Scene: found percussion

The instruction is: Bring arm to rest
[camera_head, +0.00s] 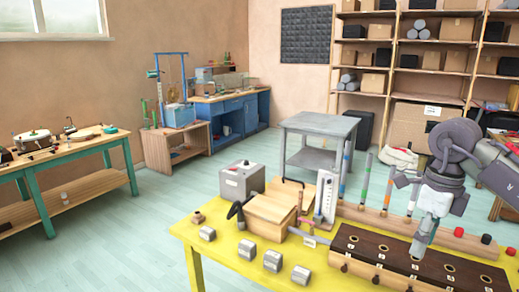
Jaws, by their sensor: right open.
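My right gripper (421,240) comes in from the right side of the head view. It points down over the yellow table (205,245), just above the dark-topped wooden block with holes (375,247). Its jaws are open, and I see nothing held in them. The fingertips overlap the back edge of the block in the picture, and I cannot tell whether they touch it. My left gripper is out of view.
On the table are a grey box (241,181), a wooden box (271,207), an upright white gauge (325,196), several grey nuts at the front left, and a long rail with coloured tubes (363,180). A grey side table (318,124) and shelves stand behind.

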